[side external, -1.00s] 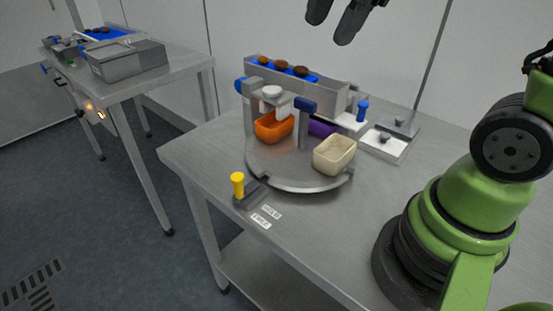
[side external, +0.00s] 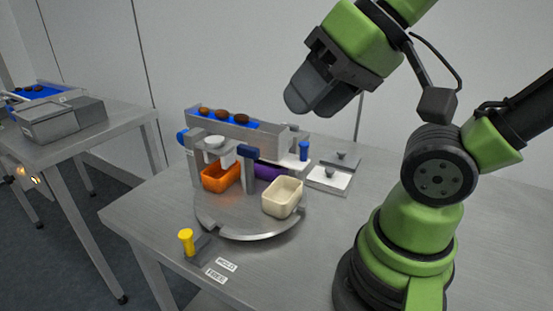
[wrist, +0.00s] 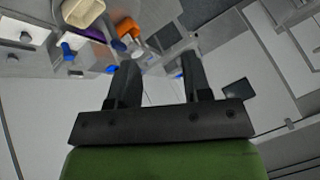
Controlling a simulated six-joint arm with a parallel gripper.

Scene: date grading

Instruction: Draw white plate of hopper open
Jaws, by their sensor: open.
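The hopper looks like a long grey trough (side external: 240,128) with brown dates on a blue bed. A small white plate (side external: 292,164) sits at its right end, beside an upright blue knob (side external: 304,150). The blue knob also shows at the upper left of the wrist view (wrist: 67,50). My gripper (side external: 308,108) hangs in the air above the trough's right end in the picture, apart from everything. In the wrist view its two fingers (wrist: 157,62) are spread with nothing between them. I cannot tell whether the plate is drawn.
A round turntable (side external: 250,230) carries orange (side external: 220,178), purple (side external: 268,172) and cream (side external: 283,198) bins. A yellow-topped peg (side external: 186,241) stands at its front left. White pieces with dark knobs (side external: 330,178) lie right of the hopper. A second table (side external: 85,140) stands at left.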

